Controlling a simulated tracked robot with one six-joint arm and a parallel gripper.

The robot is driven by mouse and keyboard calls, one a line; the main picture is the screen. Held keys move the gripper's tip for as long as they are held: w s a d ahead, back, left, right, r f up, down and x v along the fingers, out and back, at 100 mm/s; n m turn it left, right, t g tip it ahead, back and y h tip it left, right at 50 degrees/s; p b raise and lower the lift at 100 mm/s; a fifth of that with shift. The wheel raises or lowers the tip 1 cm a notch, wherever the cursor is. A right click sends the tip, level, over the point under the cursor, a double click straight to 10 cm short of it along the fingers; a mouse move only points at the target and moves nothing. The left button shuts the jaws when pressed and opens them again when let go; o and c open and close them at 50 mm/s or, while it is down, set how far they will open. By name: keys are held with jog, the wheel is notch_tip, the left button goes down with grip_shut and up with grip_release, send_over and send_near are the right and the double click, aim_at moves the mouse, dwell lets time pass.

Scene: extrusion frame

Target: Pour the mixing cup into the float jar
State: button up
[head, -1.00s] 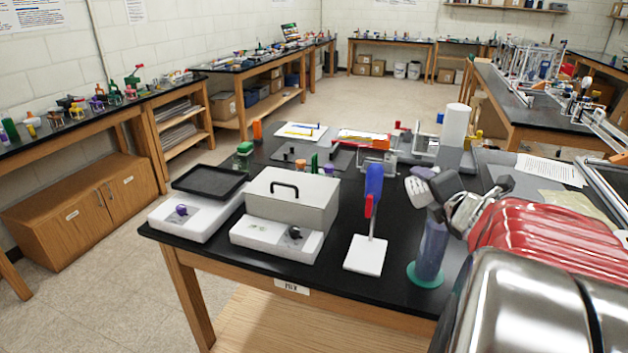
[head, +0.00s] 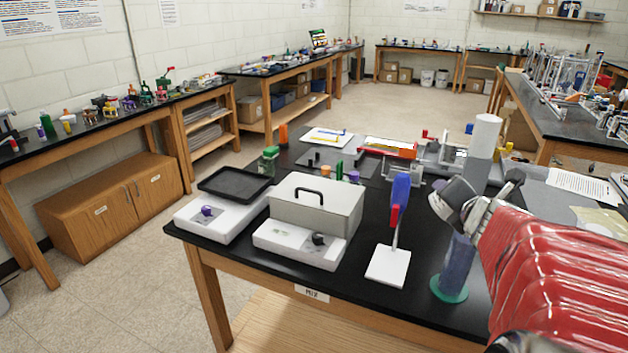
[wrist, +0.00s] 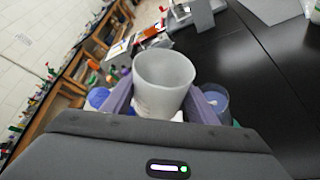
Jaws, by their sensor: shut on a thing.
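My gripper (wrist: 160,100) is shut on the mixing cup (wrist: 163,84), a pale translucent cup between two purple-grey fingers in the wrist view. I look partly into its mouth; I cannot make out any contents. In the head view my gripper (head: 462,202) is at the right, above the upper part of the float jar. The float jar (head: 456,268) is a tall, clear bluish cylinder on a round green base, standing upright near the table's front edge. Its upper part is hidden behind my gripper. A blue round top, probably the jar (wrist: 215,101), shows beside the right finger in the wrist view.
Left of the jar is a white-based stand (head: 388,266) with a blue and red top. A white roll (head: 483,137) stands behind my gripper.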

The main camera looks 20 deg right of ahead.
jog(key=shift+w+a+f+n+g+h, duration=0.3)
jog(key=shift+w+a+f+n+g, duration=0.15)
jog(key=shift+a+n, duration=0.2)
jog(key=shift+w+a+f+n+b, duration=0.1)
jog(key=shift+w+n+b, duration=0.05)
jog(key=shift+n+b, duration=0.15)
jog(key=shift+w+a+f+n+g+h+b, duration=0.2)
jog(key=shift+w+n+g+h+b, duration=0.05)
jog(key=shift+h+b, duration=0.05)
dwell(0.3)
